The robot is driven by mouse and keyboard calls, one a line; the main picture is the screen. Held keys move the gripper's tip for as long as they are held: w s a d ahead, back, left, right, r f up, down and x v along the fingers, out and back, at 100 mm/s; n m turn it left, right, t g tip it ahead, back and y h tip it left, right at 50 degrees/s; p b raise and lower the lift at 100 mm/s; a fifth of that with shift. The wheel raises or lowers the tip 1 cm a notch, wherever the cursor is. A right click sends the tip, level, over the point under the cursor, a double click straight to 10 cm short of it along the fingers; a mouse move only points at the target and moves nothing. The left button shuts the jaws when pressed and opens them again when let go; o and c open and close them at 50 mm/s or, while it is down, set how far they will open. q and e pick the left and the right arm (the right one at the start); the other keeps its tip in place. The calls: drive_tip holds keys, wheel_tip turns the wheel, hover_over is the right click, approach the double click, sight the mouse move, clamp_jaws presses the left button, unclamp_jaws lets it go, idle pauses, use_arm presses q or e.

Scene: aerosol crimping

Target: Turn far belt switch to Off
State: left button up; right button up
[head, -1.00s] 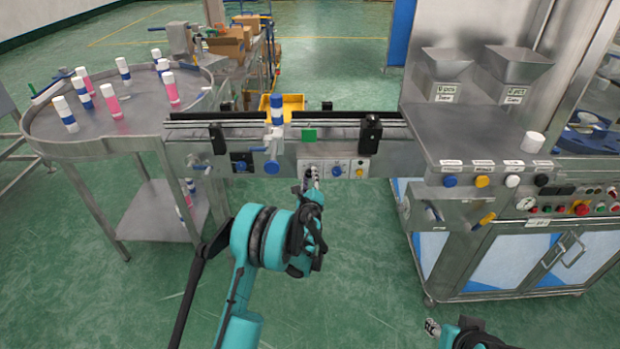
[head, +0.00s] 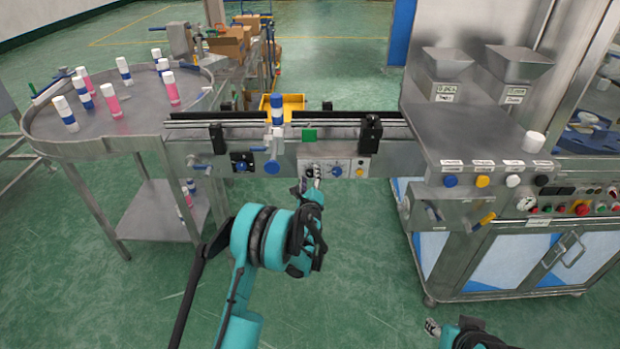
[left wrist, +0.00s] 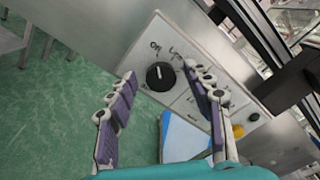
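A black rotary switch (head: 311,172) sits on a light panel on the front of the conveyor. In the left wrist view, the same black knob (left wrist: 161,78) has a small pale mark on its face and lettering above it, with "On" at its upper left. The exact pointer direction is hard to tell. My left gripper (head: 307,187) is open and empty just in front of and below the switch. In the left wrist view its purple-padded fingers (left wrist: 159,73) are spread, with the knob showing between them. My right gripper (head: 432,327) shows only partly at the bottom edge.
A blue knob (head: 337,171) and a yellow button (head: 361,172) sit right of the switch. A blue-and-white can (head: 277,110) stands on the conveyor. A round table (head: 90,140) with several cans is at left, a steel machine (head: 480,130) at right. Green floor lies open in front.

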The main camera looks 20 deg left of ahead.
use_arm(q)
drive_tip(key=v, duration=0.7)
drive_tip(key=shift+s, duration=0.3)
drive_tip(key=shift+d, duration=0.15)
